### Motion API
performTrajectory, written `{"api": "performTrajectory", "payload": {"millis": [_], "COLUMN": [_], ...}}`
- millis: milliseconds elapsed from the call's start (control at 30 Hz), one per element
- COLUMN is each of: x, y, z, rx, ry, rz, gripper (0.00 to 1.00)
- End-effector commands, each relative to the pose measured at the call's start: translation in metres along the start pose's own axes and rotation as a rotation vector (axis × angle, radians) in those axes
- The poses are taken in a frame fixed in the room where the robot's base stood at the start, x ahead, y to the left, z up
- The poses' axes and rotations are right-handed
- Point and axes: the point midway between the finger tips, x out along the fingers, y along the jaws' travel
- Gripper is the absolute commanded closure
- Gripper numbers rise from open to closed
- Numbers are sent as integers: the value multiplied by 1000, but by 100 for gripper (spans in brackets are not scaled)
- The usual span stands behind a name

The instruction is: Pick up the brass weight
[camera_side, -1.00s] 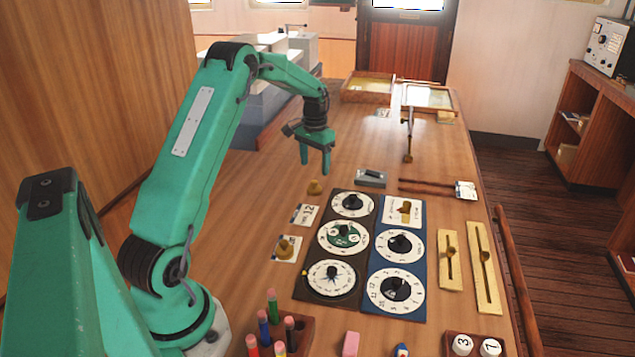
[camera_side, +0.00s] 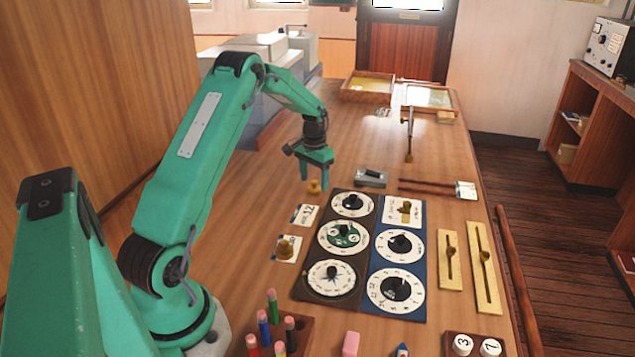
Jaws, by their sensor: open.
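A small brass weight (camera_side: 314,187) stands on the wooden table, left of the upper dials. My gripper (camera_side: 315,176) is open and points down right at this weight, with one fingertip showing on either side of it in the picture. I cannot tell whether the fingers touch it or how far they reach around it. Its top is partly hidden close under the gripper. A second, larger brass piece (camera_side: 285,247) sits on a white card nearer the camera, clear of the gripper.
Dial panels (camera_side: 352,205) lie just right of the weight, and a grey metal block (camera_side: 371,178) sits close to the gripper's right. A card marked 12 (camera_side: 305,214) lies just in front. A pencil holder (camera_side: 300,337) stands at the front.

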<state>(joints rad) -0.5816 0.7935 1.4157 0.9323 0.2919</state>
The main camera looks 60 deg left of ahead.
Motion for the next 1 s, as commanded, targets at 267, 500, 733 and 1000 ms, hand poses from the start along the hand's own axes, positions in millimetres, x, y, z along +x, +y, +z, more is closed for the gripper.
{"api": "performTrajectory", "payload": {"millis": [267,500,733,1000], "x": [23,24,23,23], "y": [0,0,0,0], "z": [1,0,0,0], "rx": [0,0,0,0], "ry": [-1,0,0,0], "rz": [0,0,0,0], "gripper": [35,35,35,82]}}
